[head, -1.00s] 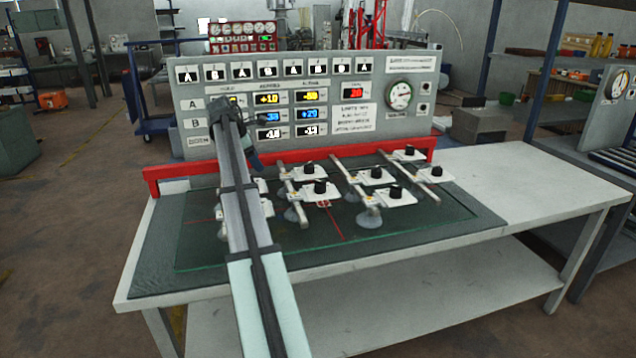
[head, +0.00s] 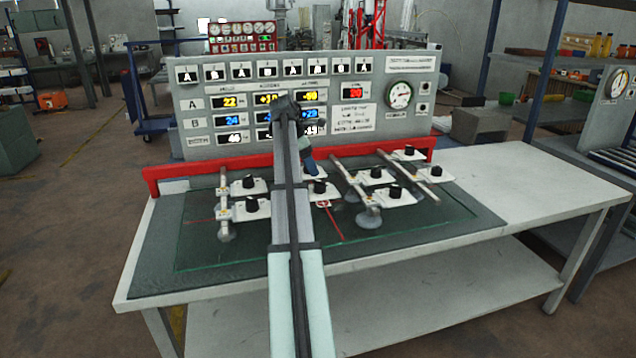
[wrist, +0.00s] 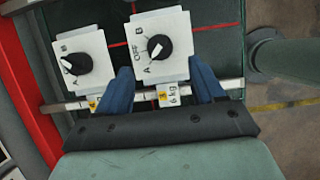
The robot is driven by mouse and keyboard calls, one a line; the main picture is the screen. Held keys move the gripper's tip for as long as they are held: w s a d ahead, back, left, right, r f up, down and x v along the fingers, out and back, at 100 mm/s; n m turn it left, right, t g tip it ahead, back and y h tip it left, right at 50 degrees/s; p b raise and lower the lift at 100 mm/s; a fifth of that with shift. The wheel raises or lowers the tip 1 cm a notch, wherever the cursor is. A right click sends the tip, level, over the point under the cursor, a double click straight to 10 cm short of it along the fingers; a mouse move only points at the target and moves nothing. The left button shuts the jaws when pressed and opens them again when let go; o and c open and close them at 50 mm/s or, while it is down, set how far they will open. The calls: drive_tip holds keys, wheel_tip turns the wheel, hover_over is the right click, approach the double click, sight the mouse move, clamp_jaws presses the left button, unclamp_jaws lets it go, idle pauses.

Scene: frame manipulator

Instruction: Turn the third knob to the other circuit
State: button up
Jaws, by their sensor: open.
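In the wrist view, a white plate with a black round knob (wrist: 158,47) lies between and just ahead of my gripper's blue fingers (wrist: 161,68). Its labels read A, OFF and B, and its white pointer faces toward A. In the head view my gripper (head: 311,165) is over the second bar from the left, beside a front knob (head: 320,187). The fingers are apart and hold nothing. I cannot tell which knob counts as third.
More knob plates stand on bars to the left (head: 252,205) and right (head: 396,192). A suction-cup foot (head: 369,218) stands on the dark mat. A red rail (head: 165,174) and a display panel (head: 207,142) run behind. The white table's right end (head: 540,180) is clear.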

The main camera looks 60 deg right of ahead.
sight(318, 181)
drive_tip(key=x, duration=0.7)
drive_tip(key=shift+s+d+f, duration=0.1)
drive_tip(key=shift+f, duration=0.2)
drive_tip(key=c, duration=1.1)
